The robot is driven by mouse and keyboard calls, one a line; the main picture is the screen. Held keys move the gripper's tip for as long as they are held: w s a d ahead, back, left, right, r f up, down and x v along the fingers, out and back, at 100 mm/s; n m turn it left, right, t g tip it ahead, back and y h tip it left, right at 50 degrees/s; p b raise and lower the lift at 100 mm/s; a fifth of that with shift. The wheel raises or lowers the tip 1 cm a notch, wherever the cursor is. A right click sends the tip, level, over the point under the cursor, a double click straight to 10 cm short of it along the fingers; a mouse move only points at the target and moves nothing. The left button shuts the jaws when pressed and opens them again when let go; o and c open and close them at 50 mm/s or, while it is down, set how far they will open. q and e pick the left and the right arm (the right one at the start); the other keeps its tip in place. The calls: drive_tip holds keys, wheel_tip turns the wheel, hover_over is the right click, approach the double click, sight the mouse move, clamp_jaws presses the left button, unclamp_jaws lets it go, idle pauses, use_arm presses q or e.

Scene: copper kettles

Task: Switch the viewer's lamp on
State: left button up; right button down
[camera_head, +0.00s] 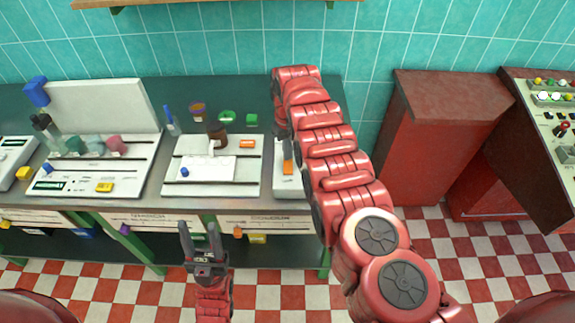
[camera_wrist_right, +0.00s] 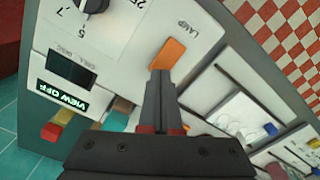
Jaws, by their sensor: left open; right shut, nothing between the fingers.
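The viewer (camera_head: 284,186) is a pale panel on the dark green bench, partly hidden by my right arm. In the right wrist view its orange lamp switch (camera_wrist_right: 167,54) sits beside the printed word LAMP. A small display (camera_wrist_right: 67,97) on the panel reads "VIEW OFF". My right gripper (camera_wrist_right: 161,74) is shut and empty, its fingertips right at the near edge of the orange switch; I cannot tell whether they touch it. In the head view the orange switch (camera_head: 288,167) also shows. My left gripper (camera_head: 200,228) is open and empty, in front of the bench.
A black knob (camera_wrist_right: 95,4) with numbers is on the same panel. Left of the viewer stand a white station (camera_head: 254,180) with a dark cup and a larger panel (camera_head: 130,180) with coloured pieces. A red cabinet (camera_head: 425,140) stands to the right across a floor gap.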

drive_tip(key=shift+f+b, duration=0.6)
drive_tip(key=shift+f, duration=0.2)
drive_tip(key=shift+r, duration=0.1)
wheel_tip(320, 180, up, 7)
drive_tip(key=p, duration=0.7)
idle(0.5)
